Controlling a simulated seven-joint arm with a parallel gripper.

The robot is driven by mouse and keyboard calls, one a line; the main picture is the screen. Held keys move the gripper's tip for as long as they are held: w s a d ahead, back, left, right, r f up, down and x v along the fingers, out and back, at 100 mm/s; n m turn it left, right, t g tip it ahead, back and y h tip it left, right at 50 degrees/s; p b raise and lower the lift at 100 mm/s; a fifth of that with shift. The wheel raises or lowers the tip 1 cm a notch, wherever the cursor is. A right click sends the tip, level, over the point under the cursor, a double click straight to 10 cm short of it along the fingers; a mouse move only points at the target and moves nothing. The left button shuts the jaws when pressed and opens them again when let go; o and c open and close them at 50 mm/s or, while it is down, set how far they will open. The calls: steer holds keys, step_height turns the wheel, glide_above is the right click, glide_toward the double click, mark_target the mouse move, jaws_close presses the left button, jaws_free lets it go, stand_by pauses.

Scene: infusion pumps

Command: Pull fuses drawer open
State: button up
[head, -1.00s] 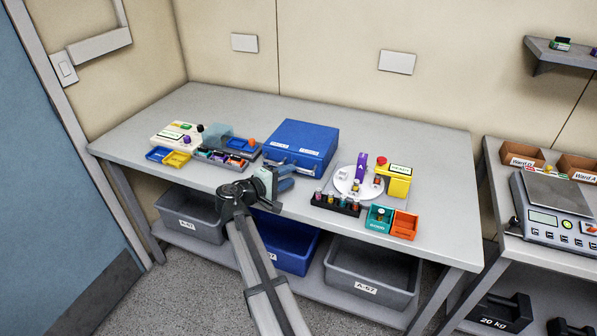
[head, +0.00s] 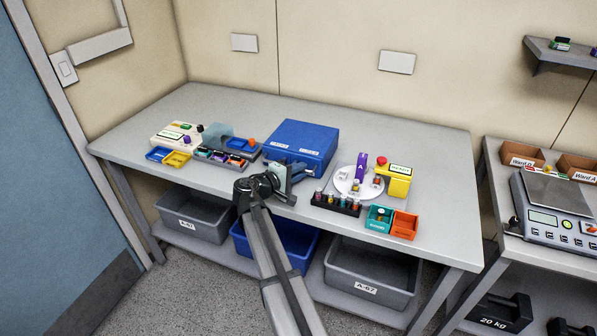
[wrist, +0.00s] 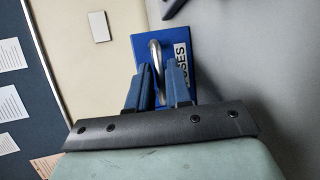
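The blue drawer box (head: 303,138) stands on the table near its front edge, with white labels on its front that are too small to read in the head view. In the wrist view, the blue fuses drawer front (wrist: 193,88) shows a partly hidden label ending in "USES" and a curved metal handle (wrist: 155,57). My gripper (wrist: 160,66) is open, its blue fingers on either side of the handle with gaps visible. In the head view, my gripper (head: 288,169) is at the box's front and hides part of it. I cannot see the drawer standing out from the box.
Left of the box are a white device (head: 177,136) and a dark tray of small coloured parts (head: 222,157). Right are a white turntable (head: 346,188), a dark rack of vials (head: 335,204) and an orange bin (head: 405,224). Grey and blue tubs sit on the shelf below.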

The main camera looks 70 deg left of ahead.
jaws_close()
stand_by(1.0)
